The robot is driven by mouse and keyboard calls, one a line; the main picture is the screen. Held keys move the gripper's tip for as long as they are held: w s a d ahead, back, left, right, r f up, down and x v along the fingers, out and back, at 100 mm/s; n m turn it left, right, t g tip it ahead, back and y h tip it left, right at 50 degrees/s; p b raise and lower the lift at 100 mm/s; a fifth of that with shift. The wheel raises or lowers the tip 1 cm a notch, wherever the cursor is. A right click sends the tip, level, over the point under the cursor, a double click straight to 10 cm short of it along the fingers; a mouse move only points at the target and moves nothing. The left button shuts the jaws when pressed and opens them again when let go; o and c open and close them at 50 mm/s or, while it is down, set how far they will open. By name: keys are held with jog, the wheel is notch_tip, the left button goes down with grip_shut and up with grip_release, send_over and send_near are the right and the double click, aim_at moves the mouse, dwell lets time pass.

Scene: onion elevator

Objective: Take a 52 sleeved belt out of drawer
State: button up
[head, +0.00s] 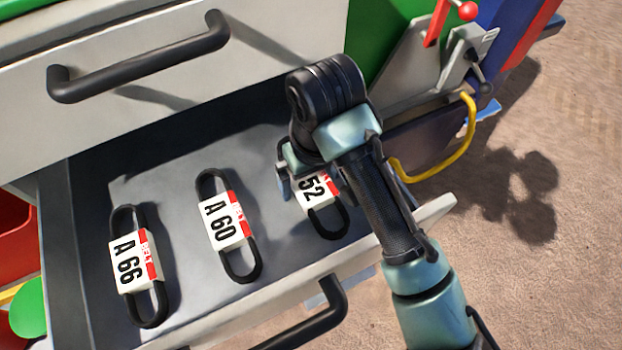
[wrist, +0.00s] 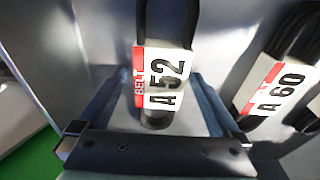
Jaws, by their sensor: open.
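The belt with the A 52 sleeve (head: 322,190) lies in the open drawer (head: 190,160) at its right end, partly hidden by my arm in the head view. It is a black loop with a white and red sleeve, and it also shows in the wrist view (wrist: 163,85). My gripper (head: 282,175) is over this belt, largely hidden by my arm in the head view. In the wrist view its fingers (wrist: 160,105) are open, one to each side of the belt's near end. I see no contact with the belt.
The A 60 belt (head: 224,222) lies to the left, and the A 66 belt (head: 134,262) farther left. The upper drawer front (head: 270,50) with a black handle (head: 140,60) overhangs the back.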

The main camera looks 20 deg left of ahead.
jog(key=shift+c, duration=0.3)
jog(key=c, duration=1.4)
jog(key=shift+r, duration=0.1)
